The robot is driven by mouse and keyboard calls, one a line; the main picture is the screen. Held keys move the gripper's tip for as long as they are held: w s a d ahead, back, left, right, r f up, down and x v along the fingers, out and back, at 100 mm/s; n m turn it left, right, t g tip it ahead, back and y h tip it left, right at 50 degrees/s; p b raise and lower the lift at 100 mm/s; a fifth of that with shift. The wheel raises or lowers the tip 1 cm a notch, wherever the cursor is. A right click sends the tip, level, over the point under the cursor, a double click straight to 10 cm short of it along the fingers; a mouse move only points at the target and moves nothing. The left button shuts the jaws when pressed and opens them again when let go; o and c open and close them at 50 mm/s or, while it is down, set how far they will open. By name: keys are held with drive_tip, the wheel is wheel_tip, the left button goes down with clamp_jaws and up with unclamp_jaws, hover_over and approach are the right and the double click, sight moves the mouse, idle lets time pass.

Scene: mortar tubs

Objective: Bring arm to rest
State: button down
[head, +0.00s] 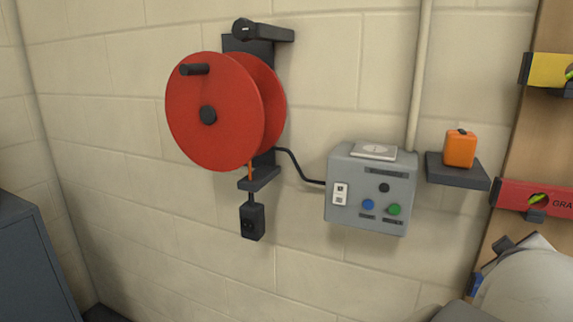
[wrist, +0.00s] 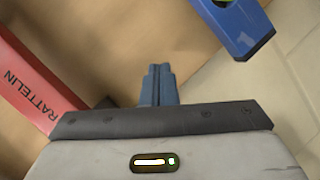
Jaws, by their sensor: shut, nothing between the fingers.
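My gripper (wrist: 158,72) shows in the wrist view with its two blue-grey fingers together and nothing between them. It points toward a brown wooden board (wrist: 125,30). A red level marked "RATTELIN" (wrist: 30,85) is at the left of that view, and a blue level (wrist: 237,22) is at the upper right, both apart from the fingers. In the head view, part of my arm (head: 530,285) shows at the lower right, in front of the board. The fingers cannot be made out clearly there.
A red cable reel (head: 210,110) hangs on the block wall, left of a grey control box (head: 370,190). A small shelf (head: 457,172) holds an orange case (head: 460,149). Yellow (head: 548,70) and red (head: 535,197) levels hang on the board. A dark cabinet (head: 35,265) stands at lower left.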

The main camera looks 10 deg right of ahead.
drive_tip(key=w+a+r+m+g+y+p, duration=0.1)
drive_tip(key=w+a+y+p, duration=0.15)
drive_tip(key=a, duration=0.25)
drive_tip(key=w+a+r+y+p, duration=0.1)
drive_tip(key=w+a+p, duration=0.15)
drive_tip(key=a, duration=0.35)
drive_tip(key=s+a+g+y+p, duration=0.2)
drive_tip(key=a+y+p, duration=0.1)
drive_tip(key=a, duration=1)
drive_tip(key=s+a+g+y+p, duration=0.3)
drive_tip(key=a+p, duration=0.3)
drive_tip(key=a, duration=0.7)
drive_tip(key=shift+s+a+r+y, duration=0.25)
drive_tip(key=shift+r+y, duration=0.2)
drive_tip(key=shift+y, duration=0.2)
drive_tip(key=shift+d, duration=0.1)
